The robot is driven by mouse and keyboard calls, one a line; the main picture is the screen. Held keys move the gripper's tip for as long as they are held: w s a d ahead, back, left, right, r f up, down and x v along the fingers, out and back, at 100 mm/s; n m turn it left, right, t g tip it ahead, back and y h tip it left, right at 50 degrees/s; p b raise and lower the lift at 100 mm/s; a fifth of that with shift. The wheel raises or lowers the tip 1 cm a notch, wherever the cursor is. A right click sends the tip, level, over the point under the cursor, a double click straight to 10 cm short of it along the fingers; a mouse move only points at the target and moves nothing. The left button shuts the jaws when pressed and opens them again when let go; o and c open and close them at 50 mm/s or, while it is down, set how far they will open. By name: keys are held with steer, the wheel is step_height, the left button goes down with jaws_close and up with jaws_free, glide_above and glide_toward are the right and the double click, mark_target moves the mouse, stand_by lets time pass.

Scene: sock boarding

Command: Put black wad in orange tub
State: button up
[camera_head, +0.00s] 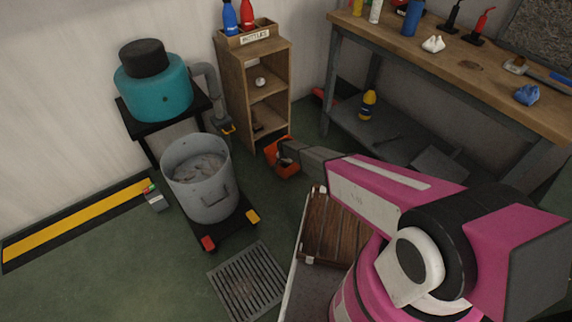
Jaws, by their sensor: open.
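The wooden shelf unit (233,75) holds bottles on top and a whitish ball (260,82). A grey bin (202,200) stands on a dolly at left, by a teal drum (158,92). The workbench (485,75) bears a white wad (433,44) and a blue wad (527,95).

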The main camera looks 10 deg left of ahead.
step_height(320, 180, up, 12)
steer(key=s, duration=0.2)
steer(key=s+d+r+n, duration=0.1)
steer(key=s+d+r, duration=0.3)
steer(key=d+r, duration=0.65)
steer(key=s+d+r, duration=0.3)
steer(key=d+r, duration=0.6)
steer(key=d, duration=0.3)
steer(key=s+d+r+n, duration=0.1)
steer(key=s+d+r, duration=0.3)
steer(key=d+r, duration=0.7)
steer(key=s+d+r+g, duration=0.1)
steer(key=s+d+r, duration=0.7)
steer(key=d, duration=0.3)
steer(key=shift+s+r+n, duration=0.15)
steer(key=shift+s+n, duration=0.15)
steer(key=shift+s, duration=0.55)
